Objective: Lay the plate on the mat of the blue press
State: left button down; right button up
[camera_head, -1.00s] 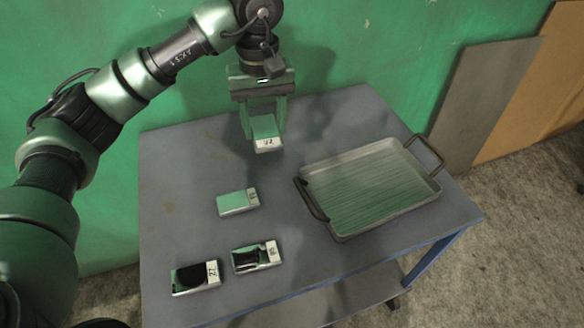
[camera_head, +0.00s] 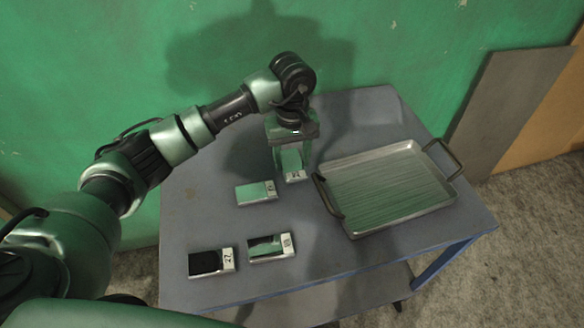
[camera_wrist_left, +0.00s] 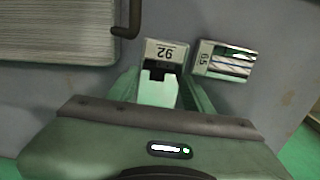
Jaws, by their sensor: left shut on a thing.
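My left gripper (camera_head: 292,165) is shut on a small pale-green plate (camera_head: 292,160) with a white number label at its near end. It holds the plate at the left side of the tray, over the grey table; whether the plate touches the table I cannot tell. The left wrist view shows the held plate (camera_wrist_left: 160,88) between the fingers, its label upside down. No blue press and no mat of one shows in these frames. My right gripper is not in view.
The grey table (camera_head: 340,268) carries a metal tray (camera_head: 390,190) with two handles. Another green plate (camera_head: 256,193) lies close to the gripper. Two dark-faced labelled plates (camera_head: 205,262) (camera_head: 266,246) lie at the front. Boards (camera_head: 520,105) lean on the green wall.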

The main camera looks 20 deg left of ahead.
aim_at(292, 164)
pick_arm(q)
notch_tip(292, 164, down, 4)
jog(key=shift+f+p, duration=0.1)
jog(key=shift+p, duration=0.2)
jog(key=shift+f, duration=0.15)
jog(key=c, duration=0.9)
grip_release()
